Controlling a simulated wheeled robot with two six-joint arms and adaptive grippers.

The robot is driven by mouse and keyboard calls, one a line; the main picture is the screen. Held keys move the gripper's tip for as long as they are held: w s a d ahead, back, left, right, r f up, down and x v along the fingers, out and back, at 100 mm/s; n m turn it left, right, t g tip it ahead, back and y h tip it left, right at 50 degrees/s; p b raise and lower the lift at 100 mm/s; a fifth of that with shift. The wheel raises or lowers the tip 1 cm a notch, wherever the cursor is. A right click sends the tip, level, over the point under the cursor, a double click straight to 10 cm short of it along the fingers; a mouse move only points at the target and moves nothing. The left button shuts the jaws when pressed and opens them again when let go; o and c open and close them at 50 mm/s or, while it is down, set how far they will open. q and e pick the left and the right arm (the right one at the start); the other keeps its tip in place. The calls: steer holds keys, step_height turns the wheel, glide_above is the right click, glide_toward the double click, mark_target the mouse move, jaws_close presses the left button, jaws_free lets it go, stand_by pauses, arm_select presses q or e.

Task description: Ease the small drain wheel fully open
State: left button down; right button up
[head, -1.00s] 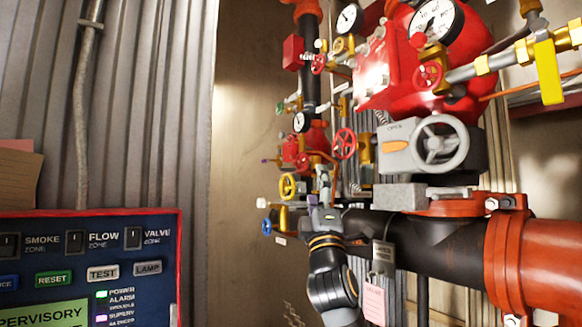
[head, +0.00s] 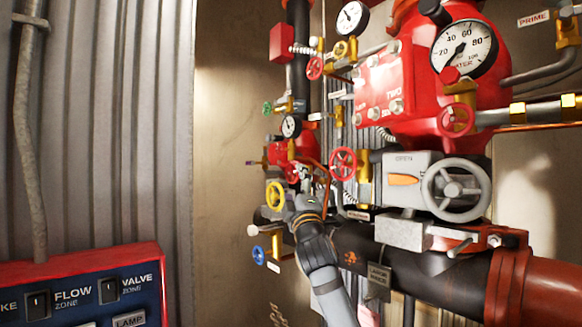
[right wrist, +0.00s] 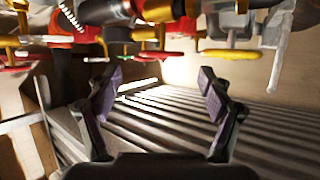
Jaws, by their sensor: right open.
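Several small handwheels show in the head view: a yellow one (head: 275,197), a blue one (head: 258,255) below it, a red one (head: 343,164) to the right and a green one (head: 267,108) higher up. No readable label tells me which is the drain wheel. My right gripper (head: 302,180) reaches up among the pipework, just right of the yellow wheel; its fingertips are hard to make out there. In the right wrist view the right gripper (right wrist: 158,78) is open, with nothing between its fingers, and wheels and valves lie beyond the tips. My left gripper is not in view.
A large grey handwheel (head: 456,189) and red valve body (head: 390,85) stand to the right. A thick black pipe (head: 420,265) runs beside my right forearm. A blue alarm panel (head: 80,297) is at lower left. The corrugated wall (head: 110,120) leaves free room at left.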

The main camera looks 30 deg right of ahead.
mark_target(290, 174)
steer(key=p+x, duration=0.1)
steer(key=x, duration=0.4)
steer(key=shift+w+p, duration=0.3)
steer(key=shift+p, duration=0.05)
steer(key=shift+w+d+r, duration=0.1)
steer(key=shift+w+r, duration=0.1)
steer(key=shift+r, duration=0.05)
steer(key=shift+w+f, duration=0.1)
